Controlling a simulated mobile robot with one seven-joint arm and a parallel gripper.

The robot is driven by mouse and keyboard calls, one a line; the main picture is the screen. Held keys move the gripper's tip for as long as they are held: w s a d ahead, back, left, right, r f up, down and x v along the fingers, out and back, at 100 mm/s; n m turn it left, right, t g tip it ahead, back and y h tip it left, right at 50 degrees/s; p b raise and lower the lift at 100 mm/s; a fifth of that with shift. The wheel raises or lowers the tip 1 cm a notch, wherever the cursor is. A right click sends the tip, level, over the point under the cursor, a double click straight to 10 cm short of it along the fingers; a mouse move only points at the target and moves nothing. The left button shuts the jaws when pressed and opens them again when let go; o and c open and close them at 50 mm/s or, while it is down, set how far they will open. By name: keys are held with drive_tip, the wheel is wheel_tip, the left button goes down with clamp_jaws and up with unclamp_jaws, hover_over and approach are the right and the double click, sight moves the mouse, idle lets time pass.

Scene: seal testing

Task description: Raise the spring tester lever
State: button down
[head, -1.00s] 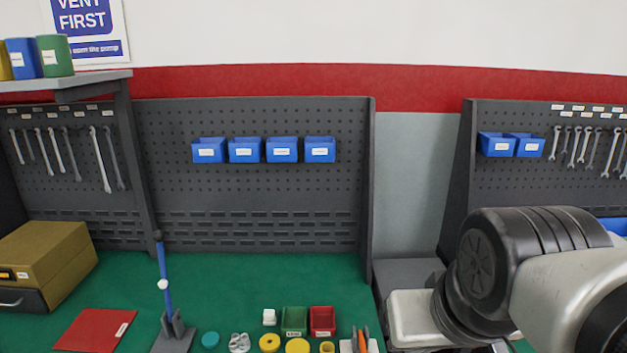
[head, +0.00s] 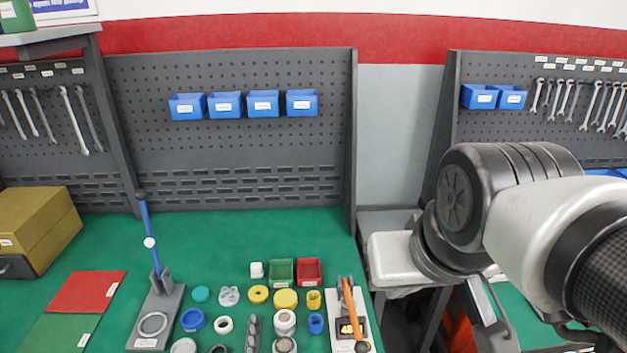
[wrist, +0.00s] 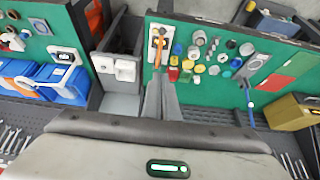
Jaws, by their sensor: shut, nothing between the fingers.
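The spring tester has a grey base plate (head: 146,337) with a ring on it, on the left part of the green bench. Its blue lever (head: 157,255) stands nearly upright, leaning a little left, with a black knob on top and a white collar partway up. The tester base (wrist: 262,60) and the lever (wrist: 249,98) also show at the right of the wrist view. My gripper (wrist: 161,82) is shut and empty, well apart from the lever. In the head view my arm is at the right, and the fingertips cannot be made out clearly.
Several caps, rings and small bins (head: 281,272) crowd the bench right of the tester. A white board (head: 367,325) holds orange-handled tools. A red mat (head: 88,291) and brown box (head: 38,230) lie left. A pegboard (head: 235,150) stands behind.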

idle(0.3)
drive_tip(key=c, duration=2)
unclamp_jaws()
drive_tip(key=shift+w+f, duration=0.1)
drive_tip(key=shift+f, duration=0.1)
drive_tip(key=shift+c, duration=0.2)
drive_tip(key=o, duration=0.6)
drive_tip(key=shift+n+g, duration=0.3)
drive_tip(key=shift+g, duration=0.3)
drive_tip(key=b+x, duration=0.1)
drive_tip(key=x, duration=0.1)
drive_tip(key=b+x, duration=0.1)
drive_tip(key=x, duration=0.1)
drive_tip(key=shift+w+a+r, duration=0.15)
drive_tip(key=shift+w, duration=0.15)
drive_tip(key=n+g+h+b, duration=0.2)
drive_tip(key=g+b, duration=0.2)
drive_tip(key=b, duration=0.2)
approach(361, 345)
drive_tip(key=f+b, duration=0.1)
drive_tip(key=f, duration=0.3)
drive_tip(key=d+f+b, duration=0.1)
drive_tip(key=f, duration=0.3)
drive_tip(key=d+f, duration=0.1)
drive_tip(key=f, duration=0.2)
drive_tip(key=shift+w+f+b, duration=0.15)
drive_tip(key=shift+f+b, duration=0.25)
clamp_jaws()
